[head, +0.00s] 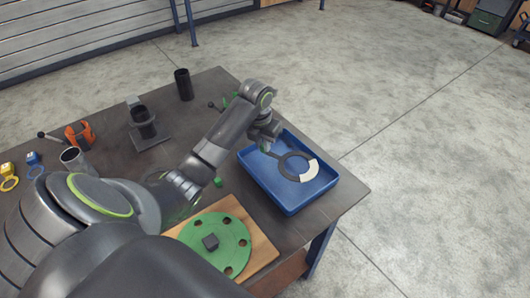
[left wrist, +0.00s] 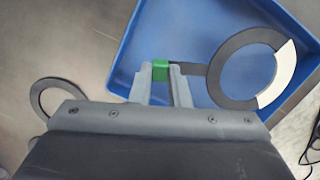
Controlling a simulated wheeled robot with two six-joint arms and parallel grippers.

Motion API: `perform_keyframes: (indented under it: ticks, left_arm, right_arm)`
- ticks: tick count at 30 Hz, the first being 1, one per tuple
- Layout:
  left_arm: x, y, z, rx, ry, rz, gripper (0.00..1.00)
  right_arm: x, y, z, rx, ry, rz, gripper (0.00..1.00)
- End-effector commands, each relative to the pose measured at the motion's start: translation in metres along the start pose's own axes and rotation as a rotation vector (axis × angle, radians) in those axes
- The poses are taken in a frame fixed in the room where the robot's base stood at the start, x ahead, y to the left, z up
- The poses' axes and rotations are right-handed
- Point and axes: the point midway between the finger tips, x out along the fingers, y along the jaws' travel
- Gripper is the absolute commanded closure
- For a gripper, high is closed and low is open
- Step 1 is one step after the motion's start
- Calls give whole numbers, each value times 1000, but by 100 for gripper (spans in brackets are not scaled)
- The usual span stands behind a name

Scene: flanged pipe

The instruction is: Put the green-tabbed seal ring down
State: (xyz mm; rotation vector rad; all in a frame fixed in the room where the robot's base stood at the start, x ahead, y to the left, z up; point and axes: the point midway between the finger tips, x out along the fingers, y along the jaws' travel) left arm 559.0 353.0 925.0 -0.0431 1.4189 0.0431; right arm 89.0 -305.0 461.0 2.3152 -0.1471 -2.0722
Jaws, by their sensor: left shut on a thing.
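The seal ring (head: 283,167) is a flat dark ring with a white segment and an arm ending in a green tab. In the left wrist view the ring (left wrist: 220,86) lies to the right of the fingers. My left gripper (head: 266,147) is shut on the green tab (left wrist: 160,69), with the two fingers (left wrist: 161,76) on either side of it. The ring is over the inside of the blue tray (head: 262,183); I cannot tell whether it touches the floor. My right gripper is not in view.
A green flange disc (head: 232,232) with several holes lies on a wooden board in front of the tray. Another dark ring (left wrist: 38,98) lies outside the tray. A black cylinder (head: 183,85), a bracketed pipe (head: 143,122) and orange, blue and yellow items stand farther left.

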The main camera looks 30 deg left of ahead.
Motion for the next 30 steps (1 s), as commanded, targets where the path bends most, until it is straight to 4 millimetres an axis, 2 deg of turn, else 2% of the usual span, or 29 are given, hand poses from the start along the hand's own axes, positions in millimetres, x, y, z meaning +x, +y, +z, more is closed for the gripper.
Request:
perform_keyframes:
  ticks: [8,20,21,24,25,30]
  left_arm:
    - [34,0,-6,-2,2,1,100]
    - [42,0,-7,-2,0,1,100]
    - [40,1,-6,-2,0,1,79]
    - [40,0,-6,-2,1,1,66]
    - [40,1,-6,-2,1,1,63]
    - [39,0,-6,-2,1,1,63]
  right_arm:
    - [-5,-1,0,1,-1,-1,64]
    - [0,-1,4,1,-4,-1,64]
    - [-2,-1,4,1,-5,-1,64]
    - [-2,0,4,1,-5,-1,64]
    - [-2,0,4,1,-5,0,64]
    - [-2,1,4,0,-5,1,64]
